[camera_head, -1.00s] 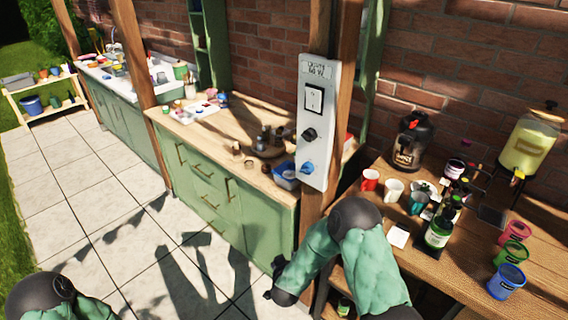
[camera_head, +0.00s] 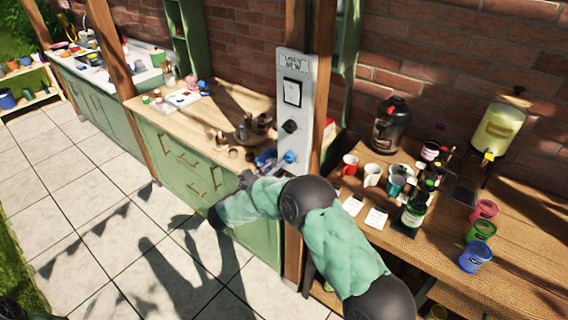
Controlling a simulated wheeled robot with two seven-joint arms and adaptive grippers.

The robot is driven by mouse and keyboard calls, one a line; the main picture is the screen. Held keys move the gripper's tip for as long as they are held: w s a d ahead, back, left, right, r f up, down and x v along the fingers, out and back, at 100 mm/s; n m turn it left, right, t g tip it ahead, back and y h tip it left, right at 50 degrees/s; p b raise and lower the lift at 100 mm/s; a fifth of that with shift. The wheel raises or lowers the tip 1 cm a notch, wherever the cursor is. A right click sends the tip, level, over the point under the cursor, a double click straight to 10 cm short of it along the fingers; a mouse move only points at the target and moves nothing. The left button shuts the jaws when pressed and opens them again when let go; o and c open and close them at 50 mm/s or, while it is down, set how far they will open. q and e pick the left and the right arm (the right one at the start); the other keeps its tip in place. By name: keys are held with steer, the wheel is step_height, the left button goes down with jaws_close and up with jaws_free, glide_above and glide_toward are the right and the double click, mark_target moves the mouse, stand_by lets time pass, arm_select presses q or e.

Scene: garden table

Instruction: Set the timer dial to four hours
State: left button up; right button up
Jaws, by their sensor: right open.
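A white control panel (camera_head: 307,95) is fixed to the wooden post. My right arm reaches up from the bottom right. My right gripper (camera_head: 247,179) is small and partly hidden, left of and below the blue knob. It is open and apart from the panel.
Behind my gripper is a wooden counter (camera_head: 222,100) with small pots and a blue container (camera_head: 266,159). On the right a table (camera_head: 510,240) holds mugs, a bottle (camera_head: 414,208), a drink dispenser (camera_head: 496,130) and coloured tubs. The paved floor is clear.

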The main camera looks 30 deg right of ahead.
mark_target(288, 159)
steer(key=shift+b+x, duration=0.35)
steer(key=shift+x, duration=2.45)
steer(key=c, duration=1.1)
